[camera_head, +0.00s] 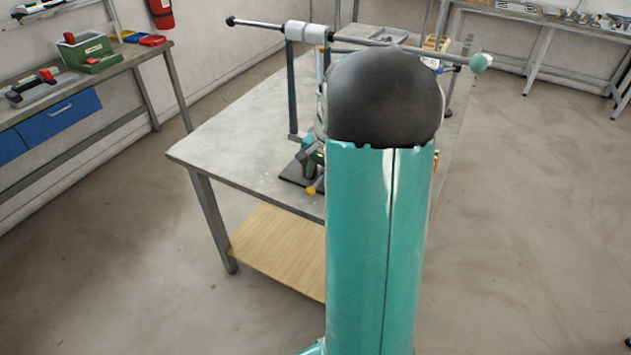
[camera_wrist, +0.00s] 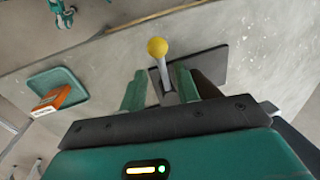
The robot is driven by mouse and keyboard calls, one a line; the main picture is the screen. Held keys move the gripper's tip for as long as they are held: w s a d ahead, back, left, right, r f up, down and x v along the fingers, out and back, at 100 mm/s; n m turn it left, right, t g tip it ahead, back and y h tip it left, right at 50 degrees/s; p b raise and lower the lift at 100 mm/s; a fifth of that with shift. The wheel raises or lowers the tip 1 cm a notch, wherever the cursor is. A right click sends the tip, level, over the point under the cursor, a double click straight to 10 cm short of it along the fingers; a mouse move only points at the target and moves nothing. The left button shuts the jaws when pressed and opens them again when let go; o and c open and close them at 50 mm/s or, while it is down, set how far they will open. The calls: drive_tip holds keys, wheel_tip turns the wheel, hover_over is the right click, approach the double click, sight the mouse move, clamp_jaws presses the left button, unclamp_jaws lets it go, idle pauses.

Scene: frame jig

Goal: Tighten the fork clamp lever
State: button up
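The fork clamp lever has a yellow ball knob (camera_wrist: 157,47) on a short grey stem (camera_wrist: 164,73) in the wrist view. The stem rises from a dark base plate (camera_wrist: 213,68) on the grey table. My gripper (camera_wrist: 159,80) is open, with one green finger on each side of the stem. Gaps show on both sides; I cannot tell whether a finger touches it. In the head view the yellow knob (camera_head: 311,190) shows low beside my arm, near the table's front edge. My arm hides most of the clamp there.
The frame jig's grey post (camera_head: 292,90) stands on the table (camera_head: 225,150), with a long bar (camera_head: 375,43) across the top. Floor (camera_head: 540,210) at right is clear.

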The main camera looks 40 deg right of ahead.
sight(315, 186)
drive_tip(key=shift+w+a+f, duration=0.1)
drive_tip(key=shift+w+f, duration=0.1)
drive_tip(key=shift+f, duration=0.65)
drive_tip(key=shift+w+f, duration=0.15)
drive_tip(key=shift+f, duration=0.65)
clamp_jaws()
